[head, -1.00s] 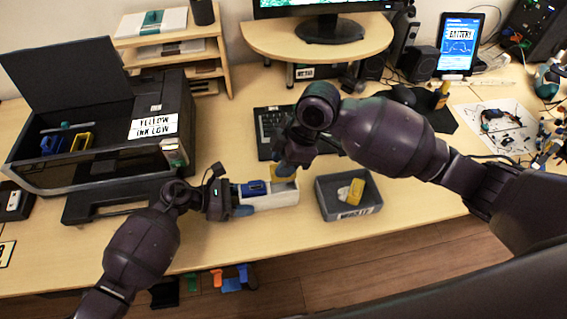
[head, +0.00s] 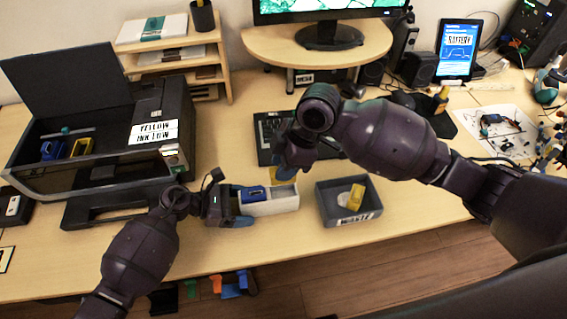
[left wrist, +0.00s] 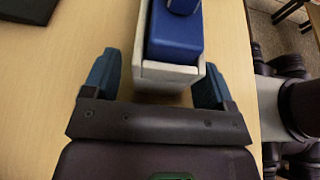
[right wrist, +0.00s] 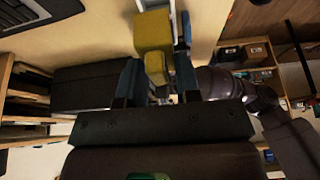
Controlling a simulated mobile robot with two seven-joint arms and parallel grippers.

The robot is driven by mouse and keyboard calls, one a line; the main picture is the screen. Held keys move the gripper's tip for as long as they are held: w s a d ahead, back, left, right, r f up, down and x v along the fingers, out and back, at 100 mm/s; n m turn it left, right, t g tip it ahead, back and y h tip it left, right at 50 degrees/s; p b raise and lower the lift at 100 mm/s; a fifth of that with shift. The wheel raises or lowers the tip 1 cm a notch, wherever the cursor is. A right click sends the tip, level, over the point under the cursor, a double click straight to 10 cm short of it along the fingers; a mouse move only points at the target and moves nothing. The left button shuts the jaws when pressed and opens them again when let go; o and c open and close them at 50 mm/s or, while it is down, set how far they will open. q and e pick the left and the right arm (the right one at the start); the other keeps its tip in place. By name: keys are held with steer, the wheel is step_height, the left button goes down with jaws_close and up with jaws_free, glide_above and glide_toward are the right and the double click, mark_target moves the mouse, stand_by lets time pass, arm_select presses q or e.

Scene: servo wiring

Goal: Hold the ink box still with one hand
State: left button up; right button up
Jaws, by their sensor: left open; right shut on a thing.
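The ink box (head: 275,207) is a white open box on the desk, with a blue cartridge (head: 253,193) in its left part. My right gripper (right wrist: 157,66) is shut on a yellow cartridge (right wrist: 153,32). In the head view my right gripper (head: 287,170) is over the box's right part and hides most of that cartridge.
A grey waste bin (head: 346,216) with a yellow cartridge (head: 356,197) inside stands right of the box. The desk in front of the box is clear.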

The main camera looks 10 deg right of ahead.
arm_select(q)
steer(key=v, duration=1.2)
steer(key=shift+f, duration=0.1)
